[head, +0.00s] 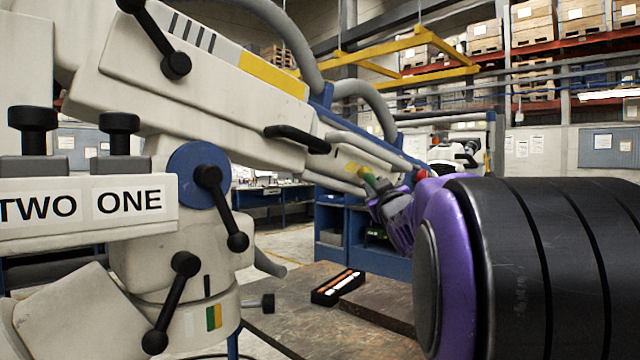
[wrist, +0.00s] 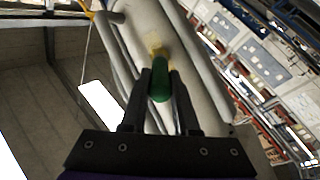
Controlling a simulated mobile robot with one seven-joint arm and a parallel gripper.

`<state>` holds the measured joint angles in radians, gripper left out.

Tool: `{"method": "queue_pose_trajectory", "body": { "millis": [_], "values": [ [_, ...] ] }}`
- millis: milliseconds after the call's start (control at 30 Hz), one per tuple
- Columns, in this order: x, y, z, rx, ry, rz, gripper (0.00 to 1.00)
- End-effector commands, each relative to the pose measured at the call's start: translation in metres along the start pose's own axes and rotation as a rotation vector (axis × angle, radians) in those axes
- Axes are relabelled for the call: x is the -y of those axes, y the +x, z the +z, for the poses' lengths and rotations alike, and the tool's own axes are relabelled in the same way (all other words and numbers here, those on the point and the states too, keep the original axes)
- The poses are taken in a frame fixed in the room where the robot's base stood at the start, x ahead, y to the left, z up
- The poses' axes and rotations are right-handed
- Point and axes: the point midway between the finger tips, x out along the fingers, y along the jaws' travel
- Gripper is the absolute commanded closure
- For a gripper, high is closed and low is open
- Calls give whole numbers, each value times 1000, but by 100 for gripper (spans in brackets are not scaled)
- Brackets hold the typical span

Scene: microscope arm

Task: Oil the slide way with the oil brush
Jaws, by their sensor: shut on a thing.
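The oil brush has a green handle (head: 368,180) and is mostly hidden by my gripper (head: 376,200). In the wrist view my gripper (wrist: 160,78) is shut on the green handle (wrist: 158,90). The brush points at the cream microscope arm (head: 200,75), whose tube also fills the middle of the wrist view (wrist: 150,30). A yellowish patch (wrist: 158,53) shows just beyond the handle; I cannot tell whether it is the brush tip or a mark on the tube. I cannot make out the slide way for certain, nor whether the bristles touch it.
A black tray (head: 338,287) with orange and white items lies on the brown bench top (head: 285,325). Blue shelves (head: 335,225) stand behind.

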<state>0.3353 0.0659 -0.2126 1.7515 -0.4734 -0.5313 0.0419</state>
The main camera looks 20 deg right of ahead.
Motion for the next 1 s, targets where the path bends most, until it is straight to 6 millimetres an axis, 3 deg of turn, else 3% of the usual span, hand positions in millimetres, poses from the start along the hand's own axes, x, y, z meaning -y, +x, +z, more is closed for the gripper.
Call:
{"method": "queue_pose_trajectory", "body": {
  "millis": [1000],
  "values": [
    [-30,32,39,-1,0,1,100]
  ]
}}
